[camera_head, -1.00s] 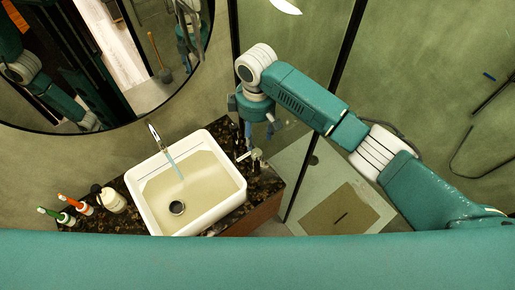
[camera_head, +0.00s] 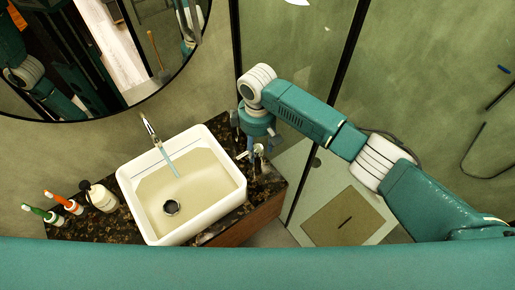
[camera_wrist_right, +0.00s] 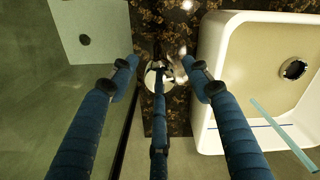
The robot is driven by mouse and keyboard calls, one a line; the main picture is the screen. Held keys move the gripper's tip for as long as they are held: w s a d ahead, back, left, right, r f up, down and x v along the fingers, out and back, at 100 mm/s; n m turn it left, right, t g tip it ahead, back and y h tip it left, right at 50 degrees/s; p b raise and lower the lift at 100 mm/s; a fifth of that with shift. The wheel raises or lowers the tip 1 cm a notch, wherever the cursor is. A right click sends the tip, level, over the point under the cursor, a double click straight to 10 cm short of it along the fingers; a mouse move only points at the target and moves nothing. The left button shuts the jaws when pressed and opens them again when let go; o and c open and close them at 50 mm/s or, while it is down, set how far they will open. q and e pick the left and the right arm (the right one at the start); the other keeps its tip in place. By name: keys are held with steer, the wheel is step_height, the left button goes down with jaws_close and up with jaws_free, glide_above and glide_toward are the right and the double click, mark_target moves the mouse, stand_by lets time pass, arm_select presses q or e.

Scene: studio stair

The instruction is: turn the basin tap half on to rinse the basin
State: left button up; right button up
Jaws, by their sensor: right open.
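The white basin (camera_head: 135,200) sits on a dark speckled counter; its rim also shows at right in the right wrist view (camera_wrist_right: 212,75). A chrome spout (camera_head: 148,127) at the basin's back pours a thin bluish stream (camera_head: 170,163) toward the drain. A chrome tap control (camera_head: 257,152) stands on the counter right of the basin; in the right wrist view its round metal top (camera_wrist_right: 153,78) is partly hidden by a finger. My right gripper (camera_head: 262,140) is open above it, blue fingers spread around it in the wrist view (camera_wrist_right: 160,72). Contact cannot be told.
A pump bottle (camera_head: 99,196) and two toothbrush-like items, one orange (camera_head: 66,203) and one green (camera_head: 42,214), stand left of the basin. A round mirror (camera_head: 120,60) hangs behind. Dark-framed glass (camera_head: 335,110) and a brown floor panel (camera_head: 345,220) are at right.

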steer(key=shift+c, duration=0.5)
steer(key=c, duration=1.1)
steer(key=shift+o, duration=0.2)
steer(key=shift+r+m+p, duration=0.3)
steer(key=shift+m+p, duration=0.4)
steer(key=shift+p, duration=0.4)
steer(key=shift+f+m+p, duration=0.2)
steer(key=shift+m+p, duration=0.2)
steer(key=shift+m, duration=0.2)
steer(key=shift+f, duration=0.1)
steer(key=o, duration=1.2)
steer(key=shift+c, duration=0.2)
